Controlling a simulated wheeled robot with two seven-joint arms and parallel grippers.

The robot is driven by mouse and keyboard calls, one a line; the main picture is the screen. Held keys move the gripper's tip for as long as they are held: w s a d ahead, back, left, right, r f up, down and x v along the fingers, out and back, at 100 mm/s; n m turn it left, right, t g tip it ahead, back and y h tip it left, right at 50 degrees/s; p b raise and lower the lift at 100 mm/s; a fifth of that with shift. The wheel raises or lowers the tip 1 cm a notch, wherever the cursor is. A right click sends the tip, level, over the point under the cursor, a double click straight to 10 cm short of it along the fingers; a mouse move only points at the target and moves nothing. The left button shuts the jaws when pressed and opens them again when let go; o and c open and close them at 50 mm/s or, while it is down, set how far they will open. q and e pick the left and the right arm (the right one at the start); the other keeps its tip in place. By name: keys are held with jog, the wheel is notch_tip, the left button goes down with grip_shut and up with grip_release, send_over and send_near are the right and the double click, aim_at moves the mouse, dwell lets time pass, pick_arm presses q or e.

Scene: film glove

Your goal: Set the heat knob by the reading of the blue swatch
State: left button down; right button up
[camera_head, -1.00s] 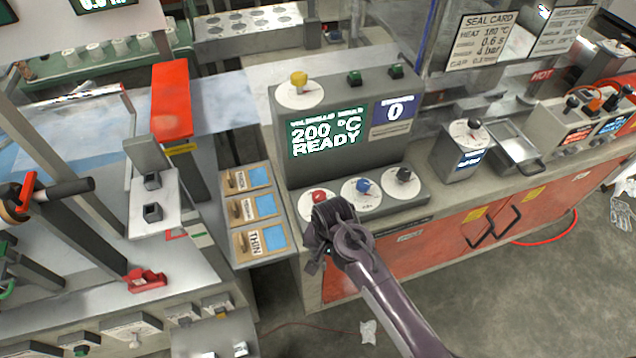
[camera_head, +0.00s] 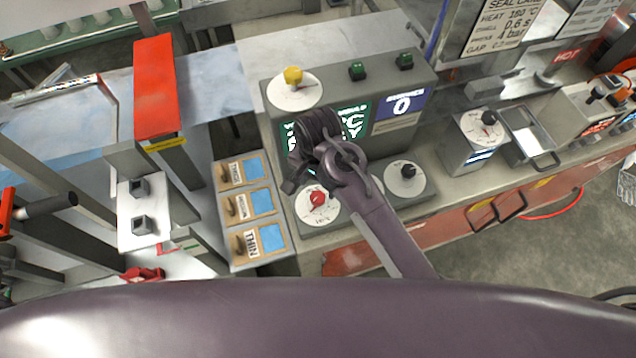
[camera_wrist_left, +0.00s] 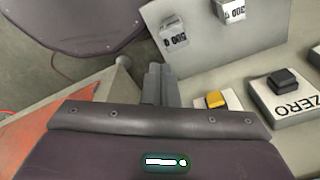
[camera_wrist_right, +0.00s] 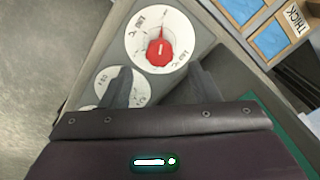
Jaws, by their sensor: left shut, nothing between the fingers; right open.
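The red knob (camera_head: 317,198) sits on a white dial at the left of the sloped panel; it shows large in the right wrist view (camera_wrist_right: 160,48), its small figures hard to read. My right gripper (camera_wrist_right: 162,92) is open and empty, with the red knob beyond its fingertips. In the head view the right gripper (camera_head: 300,175) is above the panel, covering much of the green display (camera_head: 355,122) and the blue knob. Blue swatches sit on wooden tiles, including the THIN one (camera_head: 271,238) and two behind it. My left gripper (camera_wrist_left: 160,85) is shut and empty.
A yellow knob (camera_head: 293,76) and two green buttons top the display box. A black knob (camera_head: 408,171) is at the panel's right. A seal card (camera_head: 505,25) hangs at upper right. My own arm crosses the bottom of the head view.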

aim_at(318, 196)
jog(key=f, duration=0.2)
jog(key=f+p, duration=0.1)
jog(key=shift+s+f, duration=0.3)
jog(key=shift+f, duration=0.05)
jog(key=shift+w+f, duration=0.2)
jog(key=shift+f, duration=0.45)
pick_arm(q)
jog(key=shift+s+d+r, duration=0.2)
jog(key=shift+s+r, duration=0.5)
jog(key=shift+s, duration=0.1)
pick_arm(e)
jog(key=c, duration=1)
